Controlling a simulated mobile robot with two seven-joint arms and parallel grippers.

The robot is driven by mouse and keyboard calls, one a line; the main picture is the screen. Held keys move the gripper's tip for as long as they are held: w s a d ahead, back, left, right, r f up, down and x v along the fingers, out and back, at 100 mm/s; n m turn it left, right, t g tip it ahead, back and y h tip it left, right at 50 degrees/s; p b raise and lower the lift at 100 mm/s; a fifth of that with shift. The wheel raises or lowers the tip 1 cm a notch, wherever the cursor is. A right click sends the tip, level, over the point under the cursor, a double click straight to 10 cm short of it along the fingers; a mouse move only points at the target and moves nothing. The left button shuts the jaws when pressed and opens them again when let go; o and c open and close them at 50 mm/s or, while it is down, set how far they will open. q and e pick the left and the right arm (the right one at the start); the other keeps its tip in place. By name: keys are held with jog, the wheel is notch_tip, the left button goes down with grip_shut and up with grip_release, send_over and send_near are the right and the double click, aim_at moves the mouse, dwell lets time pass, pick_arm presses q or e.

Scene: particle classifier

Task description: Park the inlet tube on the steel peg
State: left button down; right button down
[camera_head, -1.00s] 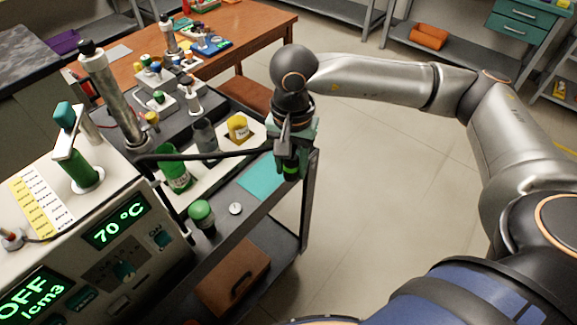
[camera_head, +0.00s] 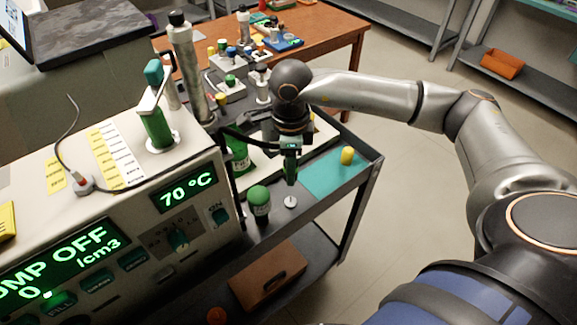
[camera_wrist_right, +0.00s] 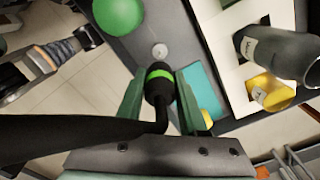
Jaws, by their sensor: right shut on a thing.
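The inlet tube (camera_wrist_right: 70,135) is a black hose. It runs from the machine side to my right gripper, and its tip has a bright green band (camera_wrist_right: 158,74). My right gripper (camera_head: 290,172) is shut on the tube near that end and holds it above the cart. A small pale round disc (camera_head: 290,202), seemingly the steel peg on its base, stands on the dark cart top just below the gripper. It also shows in the right wrist view (camera_wrist_right: 160,51), beyond the tube's tip and apart from it. The peg's height cannot be told. My left gripper is not in view.
A green-capped bottle (camera_head: 259,202) stands left of the disc. A teal mat (camera_head: 330,177) with a yellow cylinder (camera_head: 347,155) lies to the right. The machine with its 70 °C display (camera_head: 183,193) is at left. In the wrist view, a yellow jar (camera_wrist_right: 272,92) and grey beaker (camera_wrist_right: 280,52) sit at right.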

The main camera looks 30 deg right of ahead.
dwell(0.4)
jog(key=shift+f+b, duration=0.25)
jog(key=shift+b, duration=0.15)
notch_tip(320, 180, down, 3)
jog(key=b, duration=0.2)
jog(key=shift+b, duration=0.3)
jog(key=shift+f+b, duration=0.7)
jog(key=shift+f, duration=0.1)
jog(key=shift+f+b, duration=0.3)
jog(key=shift+f, duration=0.05)
jog(key=shift+m, duration=0.3)
jog(key=shift+b, duration=0.4)
